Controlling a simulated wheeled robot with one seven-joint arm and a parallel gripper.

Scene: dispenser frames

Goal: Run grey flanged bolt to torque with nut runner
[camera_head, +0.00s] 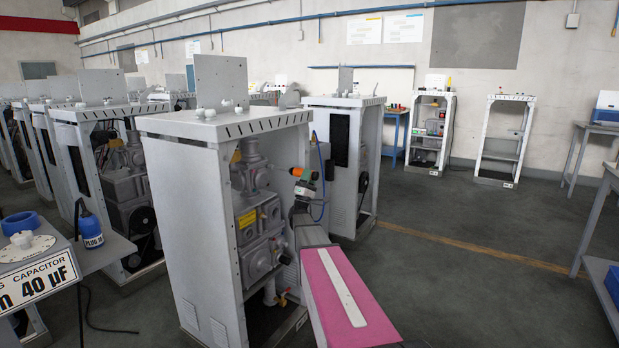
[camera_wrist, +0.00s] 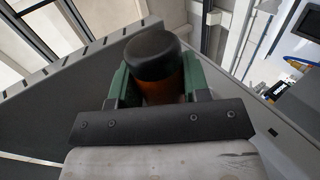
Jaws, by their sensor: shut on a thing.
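My gripper (camera_head: 304,189) is at the open side of the nearest dispenser frame (camera_head: 190,200), in the middle of the head view. It is shut on the nut runner (camera_head: 309,174), an orange and black tool whose thin dark nose points left towards the grey pump unit (camera_head: 250,180) inside the frame. In the wrist view, the green fingers of my gripper (camera_wrist: 160,88) clasp the tool's orange body from both sides, and the nut runner's rounded black end (camera_wrist: 152,52) faces the camera. I cannot make out the grey flanged bolt, nor whether the nose touches anything.
A second dispenser frame (camera_head: 325,120) stands close behind my gripper, with a blue hose (camera_head: 322,180) hanging beside it. A bench with a blue bottle (camera_head: 89,228) and a capacitor sign (camera_head: 38,284) is at the left.

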